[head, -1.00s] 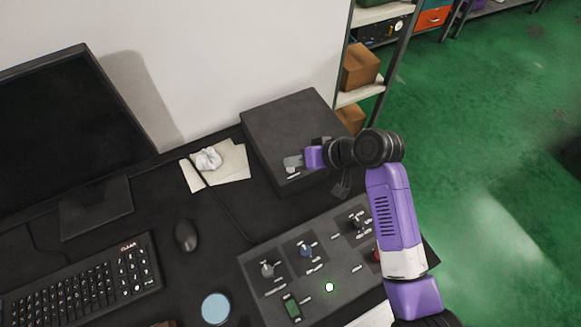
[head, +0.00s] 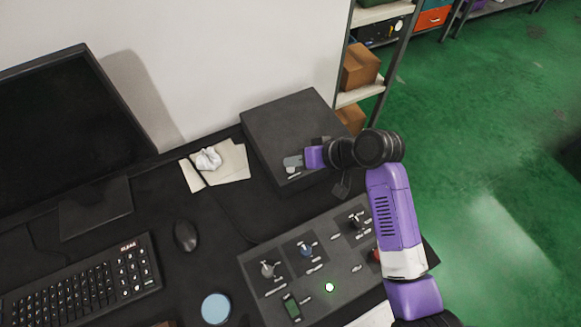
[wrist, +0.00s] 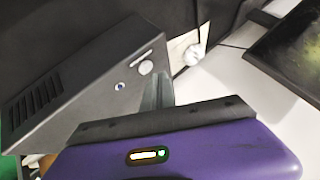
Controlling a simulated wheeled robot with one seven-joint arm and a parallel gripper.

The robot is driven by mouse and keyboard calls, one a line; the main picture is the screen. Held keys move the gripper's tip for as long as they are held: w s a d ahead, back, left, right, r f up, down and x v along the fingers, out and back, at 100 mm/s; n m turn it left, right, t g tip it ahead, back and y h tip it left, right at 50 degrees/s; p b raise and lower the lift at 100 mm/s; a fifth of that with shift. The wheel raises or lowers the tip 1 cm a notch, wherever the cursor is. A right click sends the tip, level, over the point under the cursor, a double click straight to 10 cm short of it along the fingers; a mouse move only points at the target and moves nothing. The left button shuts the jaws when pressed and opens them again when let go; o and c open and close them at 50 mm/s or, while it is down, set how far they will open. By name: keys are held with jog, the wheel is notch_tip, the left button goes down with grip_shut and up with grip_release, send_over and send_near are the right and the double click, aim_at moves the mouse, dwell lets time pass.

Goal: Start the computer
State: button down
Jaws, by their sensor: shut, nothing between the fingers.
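The computer (head: 286,118) is a dark box at the back of the desk, left of the shelf; its top and front show in the head view. In the wrist view its front face (wrist: 85,95) has a round pale button (wrist: 146,67), a light slot above it and a small round spot (wrist: 120,87) beside it. My gripper (head: 291,162) is shut and empty at the computer's front. In the wrist view its fingertips (wrist: 157,78) are close to the button; I cannot tell whether they touch it. The monitor (head: 70,135) is dark.
A control panel (head: 335,285) with knobs and a lit green lamp lies below my arm. A keyboard (head: 80,285), a mouse (head: 186,236), a blue disc (head: 215,308) and paper with a crumpled ball (head: 208,159) are on the desk. A shelf (head: 362,95) stands behind, right.

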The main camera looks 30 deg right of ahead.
aim_at(294, 170)
jog(key=shift+f, duration=0.15)
jog(key=shift+f, duration=0.25)
jog(key=shift+f, duration=0.35)
dwell(1.0)
jog(key=shift+r, duration=0.1)
jog(key=shift+r+p, duration=0.65)
jog(key=shift+p, duration=0.15)
notch_tip(294, 170, up, 5)
jog(key=p, duration=0.5)
jog(key=shift+r, duration=0.1)
dwell(1.8)
